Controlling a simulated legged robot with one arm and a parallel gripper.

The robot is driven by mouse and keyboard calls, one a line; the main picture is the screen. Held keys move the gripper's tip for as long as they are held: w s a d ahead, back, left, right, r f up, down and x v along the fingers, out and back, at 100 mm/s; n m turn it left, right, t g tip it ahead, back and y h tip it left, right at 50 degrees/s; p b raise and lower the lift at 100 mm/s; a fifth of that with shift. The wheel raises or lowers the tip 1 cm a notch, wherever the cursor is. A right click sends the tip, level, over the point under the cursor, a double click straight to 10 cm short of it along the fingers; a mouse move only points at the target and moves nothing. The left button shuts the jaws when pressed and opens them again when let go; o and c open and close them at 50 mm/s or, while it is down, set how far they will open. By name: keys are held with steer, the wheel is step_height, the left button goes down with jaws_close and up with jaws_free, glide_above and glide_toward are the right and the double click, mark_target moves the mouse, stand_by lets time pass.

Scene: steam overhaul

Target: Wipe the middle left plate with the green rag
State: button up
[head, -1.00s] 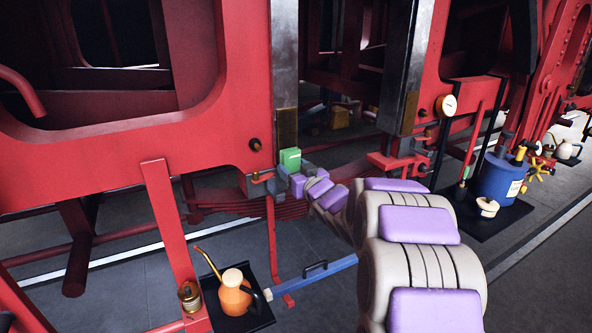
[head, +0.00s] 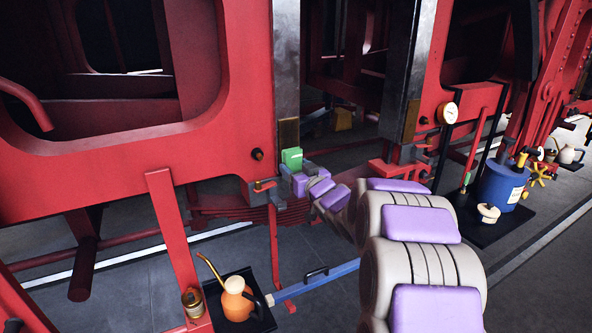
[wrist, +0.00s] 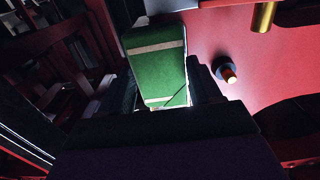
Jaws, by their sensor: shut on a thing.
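The green rag (head: 291,158) is a folded block with a tan stripe, seen large in the wrist view (wrist: 158,65). My gripper (wrist: 168,90) is shut on it, with dark fingers on both sides. In the head view my arm reaches in from the lower right and the rag shows just beyond its end. A grey upright metal plate (head: 286,60) on the red frame, with a brownish lower part (head: 288,131), is just above the rag. Whether the rag touches it cannot be told. A second grey upright plate (head: 402,75) stands to the right. Which is the middle left plate is unclear.
A dark bolt (wrist: 224,69) and a brass cylinder (wrist: 265,15) project near the rag. A blue bar (head: 318,279) lies below. An orange oil can (head: 236,301) stands on a black tray at lower left. A blue drum (head: 500,185) stands right.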

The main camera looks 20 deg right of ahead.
steer(key=shift+r+p, duration=2.65)
steer(key=shift+r, duration=0.55)
steer(key=shift+r+p, duration=3.05)
steer(key=shift+r, duration=0.25)
steer(key=shift+w, duration=0.1)
step_height(320, 180, down, 16)
steer(key=b, duration=0.6)
steer(key=shift+r+b, duration=0.15)
steer(key=shift+b, duration=0.15)
steer(key=s, duration=0.6)
steer(key=shift+s+d, duration=0.15)
